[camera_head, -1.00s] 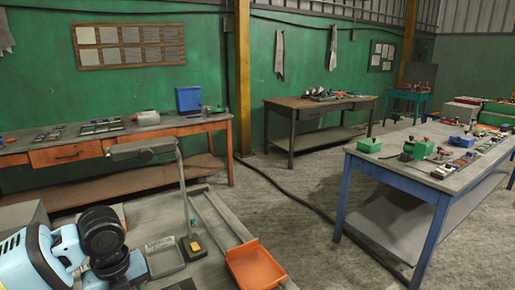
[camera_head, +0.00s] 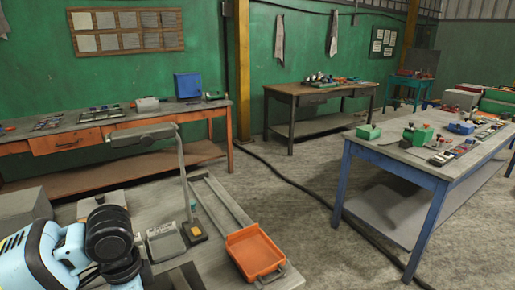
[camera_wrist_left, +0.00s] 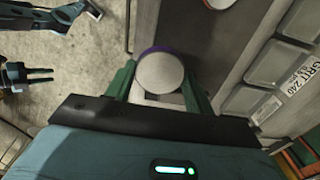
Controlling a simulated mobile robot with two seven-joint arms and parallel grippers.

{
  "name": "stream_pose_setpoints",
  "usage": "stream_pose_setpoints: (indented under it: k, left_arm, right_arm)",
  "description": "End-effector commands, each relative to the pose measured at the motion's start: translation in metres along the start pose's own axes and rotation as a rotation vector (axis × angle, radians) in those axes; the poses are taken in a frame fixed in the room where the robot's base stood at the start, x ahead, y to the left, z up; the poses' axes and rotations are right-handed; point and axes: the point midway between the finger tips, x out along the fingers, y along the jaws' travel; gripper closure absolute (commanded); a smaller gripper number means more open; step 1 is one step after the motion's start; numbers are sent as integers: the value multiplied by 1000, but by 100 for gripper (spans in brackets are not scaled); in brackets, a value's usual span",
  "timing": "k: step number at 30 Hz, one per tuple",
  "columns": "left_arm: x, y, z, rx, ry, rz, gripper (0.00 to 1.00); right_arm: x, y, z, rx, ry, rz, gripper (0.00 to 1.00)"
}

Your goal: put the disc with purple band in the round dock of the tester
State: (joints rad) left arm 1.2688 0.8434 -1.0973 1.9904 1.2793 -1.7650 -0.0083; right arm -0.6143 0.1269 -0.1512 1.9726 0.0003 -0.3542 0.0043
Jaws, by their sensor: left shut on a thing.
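In the left wrist view, my left gripper (camera_wrist_left: 160,77) has its green fingers shut on a pale round disc (camera_wrist_left: 161,72). A purple band (camera_wrist_left: 158,50) shows along the disc's far edge. The disc is over a grey surface, and I cannot tell its height above it. A dark gripper, seemingly my right one (camera_wrist_left: 41,79), shows at the left with its two prongs apart and nothing between them. In the head view my left arm is at the lower left, and its fingers and the disc are not visible. I cannot make out the tester or its round dock.
On the near bench stand an orange tray (camera_head: 257,252), a lamp (camera_head: 182,175) and a grey box (camera_head: 165,242). A compartmented case with a grit label (camera_wrist_left: 268,108) lies right of the disc. A blue-legged table (camera_head: 437,212) stands at right, with floor between.

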Motion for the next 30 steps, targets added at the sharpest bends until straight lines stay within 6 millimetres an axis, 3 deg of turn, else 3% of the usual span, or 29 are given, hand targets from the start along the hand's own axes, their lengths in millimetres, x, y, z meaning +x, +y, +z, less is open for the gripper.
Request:
stream_pose_setpoints:
  k: [18,24,30]
  left_arm:
    - [-2,36,-1,-835,1,2,81]
    - [-3,42,-1,-995,1,4,81]
    - [-3,44,-1,-1046,0,4,81]
  right_arm:
    - [0,-2,-4,10,7,2,64]
    - [0,-2,-4,12,8,2,64]
    - [0,-2,-4,12,8,2,64]
